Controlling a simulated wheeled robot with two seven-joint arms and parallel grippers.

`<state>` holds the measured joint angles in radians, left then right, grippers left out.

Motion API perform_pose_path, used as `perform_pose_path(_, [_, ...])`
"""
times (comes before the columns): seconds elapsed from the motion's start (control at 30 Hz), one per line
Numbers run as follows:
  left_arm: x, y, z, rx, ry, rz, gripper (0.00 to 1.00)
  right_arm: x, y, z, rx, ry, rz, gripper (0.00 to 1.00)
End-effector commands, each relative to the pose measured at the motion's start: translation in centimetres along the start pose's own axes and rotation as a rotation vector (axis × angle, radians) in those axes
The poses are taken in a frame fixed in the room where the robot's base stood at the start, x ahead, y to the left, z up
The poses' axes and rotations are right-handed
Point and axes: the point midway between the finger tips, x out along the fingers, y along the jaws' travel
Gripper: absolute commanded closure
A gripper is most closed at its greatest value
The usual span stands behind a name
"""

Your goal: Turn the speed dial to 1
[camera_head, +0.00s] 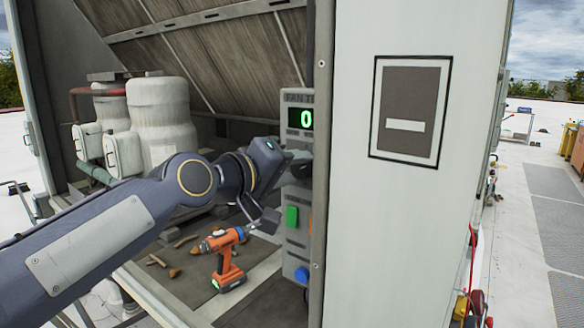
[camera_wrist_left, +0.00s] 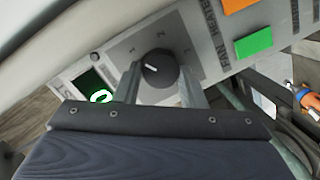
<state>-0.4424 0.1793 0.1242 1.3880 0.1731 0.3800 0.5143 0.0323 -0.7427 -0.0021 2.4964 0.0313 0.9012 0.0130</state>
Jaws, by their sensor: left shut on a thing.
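The speed dial (camera_wrist_left: 166,70) is a dark round knob on a grey plate of the control panel (camera_head: 297,250). Its short white mark points to the upper left in the left wrist view; the numbers around it are too small to read surely. My left gripper (camera_head: 296,160) has one finger on each side of the dial and is shut on it. The fingers also show in the left wrist view (camera_wrist_left: 160,76). The gripper hides the dial in the head view. The display (camera_head: 300,118) above shows a green 0, also lit in the left wrist view (camera_wrist_left: 92,88).
A green button (camera_head: 292,216) and a blue knob (camera_head: 302,275) are lower on the panel. An orange drill (camera_head: 228,262) stands below my left arm. A white cabinet wall (camera_head: 400,230) rises close to the right of the panel. Pale tanks (camera_head: 163,118) stand behind at left.

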Motion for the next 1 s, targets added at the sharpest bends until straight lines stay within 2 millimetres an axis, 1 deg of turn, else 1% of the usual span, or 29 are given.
perform_pose_path(0.27, [0.0, -0.1, 0.1, 0.000, -0.002, -0.003, 0.86, 0.0, 0.0, 0.0, 0.000, 0.000, 0.000, 1.00])
perform_pose_path(0.3, [0.0, -0.1, 0.1, 0.000, -0.002, -0.003, 0.62, 0.0, 0.0, 0.0, 0.000, 0.000, 0.000, 1.00])
perform_pose_path(0.47, [0.0, -0.1, 0.1, 0.000, -0.002, -0.002, 0.42, 0.0, 0.0, 0.0, 0.000, 0.000, 0.000, 1.00])
perform_pose_path(0.77, [-0.2, -0.1, 0.0, 0.000, 0.000, -0.001, 0.42, 0.1, 0.0, 0.1, 0.000, 0.000, 0.000, 1.00])
perform_pose_path(0.87, [-1.1, -0.2, 0.1, 0.000, 0.001, 0.000, 0.42, 0.5, 0.2, 0.2, 0.000, 0.000, 0.000, 1.00])
perform_pose_path(1.0, [-3.5, -0.3, 0.1, 0.000, 0.003, 0.001, 0.42, 1.2, 0.5, 0.6, 0.000, 0.000, 0.000, 1.00])
